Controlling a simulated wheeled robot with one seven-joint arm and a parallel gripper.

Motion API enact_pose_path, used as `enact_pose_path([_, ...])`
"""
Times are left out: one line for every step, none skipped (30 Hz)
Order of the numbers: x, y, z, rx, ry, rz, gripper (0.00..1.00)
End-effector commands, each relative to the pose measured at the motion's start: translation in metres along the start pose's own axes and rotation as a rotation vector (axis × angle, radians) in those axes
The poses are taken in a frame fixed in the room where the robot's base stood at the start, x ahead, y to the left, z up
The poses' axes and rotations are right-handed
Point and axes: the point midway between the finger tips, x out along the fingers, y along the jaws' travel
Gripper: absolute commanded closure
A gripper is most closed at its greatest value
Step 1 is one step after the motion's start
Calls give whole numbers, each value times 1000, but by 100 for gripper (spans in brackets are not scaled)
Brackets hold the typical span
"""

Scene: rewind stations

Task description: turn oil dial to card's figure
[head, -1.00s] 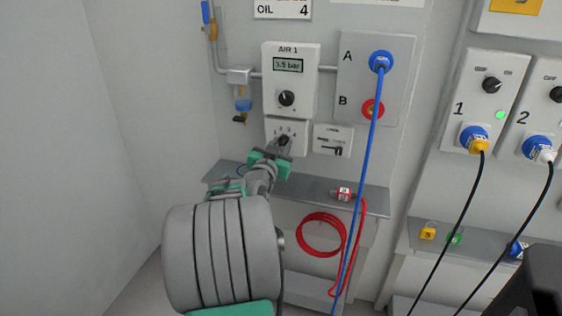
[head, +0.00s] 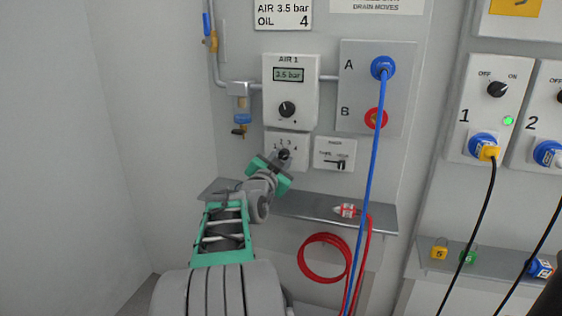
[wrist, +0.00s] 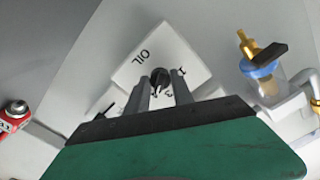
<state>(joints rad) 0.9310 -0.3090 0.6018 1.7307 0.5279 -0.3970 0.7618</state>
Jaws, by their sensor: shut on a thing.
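The oil dial (head: 284,154) is a small black knob on a white plate below the AIR 1 unit, with figures around it. In the wrist view the knob (wrist: 160,77) sits between my two fingers, on a plate marked OIL. My gripper (head: 278,160) reaches up to it and is shut on it. The fingers hide part of the scale, and I cannot tell which figure the knob points to. The card (head: 284,14) above reads AIR 3.5 bar and OIL 4.
The AIR 1 unit (head: 291,90) shows 3.5 bar. A plate with a lever (head: 335,154) is right of the dial. A blue hose (head: 371,180) hangs from port A. A shelf (head: 320,212) with a red-and-white connector (head: 347,210) runs below.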

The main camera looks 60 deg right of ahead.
Motion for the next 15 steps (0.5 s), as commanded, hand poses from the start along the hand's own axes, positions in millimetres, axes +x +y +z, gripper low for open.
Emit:
enact_pose_path([0,0,0,1,-1,0,100])
enact_pose_path([0,0,0,1,0,0,100])
enact_pose_path([0,0,0,1,0,0,100])
enact_pose_path([0,0,0,0,0,0,100])
enact_pose_path([0,0,0,0,0,0,69])
enact_pose_path([0,0,0,0,0,0,66])
enact_pose_path([0,0,0,0,0,0,64])
enact_pose_path([0,0,0,0,0,0,61])
enact_pose_path([0,0,0,0,0,0,58])
enact_pose_path([0,0,0,0,0,0,55])
enact_pose_path([0,0,0,0,0,0,53])
enact_pose_path([0,0,0,0,0,0,50])
enact_pose_path([0,0,0,-1,0,0,50])
enact_pose_path([0,0,0,-1,0,0,50])
enact_pose_path([0,0,0,-1,0,0,50])
